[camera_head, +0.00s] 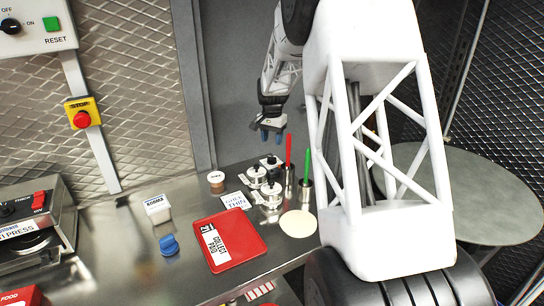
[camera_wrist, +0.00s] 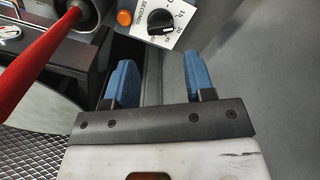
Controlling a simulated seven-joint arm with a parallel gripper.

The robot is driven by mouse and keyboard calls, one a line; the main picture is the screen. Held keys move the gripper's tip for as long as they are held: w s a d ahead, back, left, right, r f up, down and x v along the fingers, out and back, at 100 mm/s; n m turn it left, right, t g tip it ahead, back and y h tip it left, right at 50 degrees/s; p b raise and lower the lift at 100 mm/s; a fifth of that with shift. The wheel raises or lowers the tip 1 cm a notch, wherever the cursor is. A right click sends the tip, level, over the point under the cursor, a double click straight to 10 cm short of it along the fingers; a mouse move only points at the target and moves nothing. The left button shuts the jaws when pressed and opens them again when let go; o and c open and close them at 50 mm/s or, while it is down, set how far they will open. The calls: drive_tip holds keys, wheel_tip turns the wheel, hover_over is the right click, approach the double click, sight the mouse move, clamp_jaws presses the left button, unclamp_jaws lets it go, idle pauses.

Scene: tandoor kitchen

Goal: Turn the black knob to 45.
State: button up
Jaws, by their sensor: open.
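A black knob (camera_wrist: 160,22) sits on a white dial plate (camera_wrist: 183,14) printed with SECONDS and numbers, at the top middle of the wrist view. The numbers are small and tilted, and I cannot tell which mark the knob points to. I do not make out this dial in the head view. My gripper (camera_wrist: 162,78) is open and empty, its two blue fingers apart with the knob beyond the gap between them. In the head view my gripper (camera_head: 271,135) hangs above the back of the counter, apart from the things there.
An orange button (camera_wrist: 124,18) is left of the dial. A red rod (camera_wrist: 38,52) crosses the wrist view's left; red (camera_head: 288,150) and green (camera_head: 307,164) sticks stand near metal pots. A red tray (camera_head: 255,262) lies in front. Another black knob (camera_head: 11,27) is on the OFF/ON panel.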

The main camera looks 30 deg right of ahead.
sight(272, 157)
idle(0.3)
drive_tip(key=shift+f, duration=3.85)
drive_tip(key=shift+c, duration=0.5)
drive_tip(key=c, duration=0.5)
drive_tip(key=shift+c, duration=0.2)
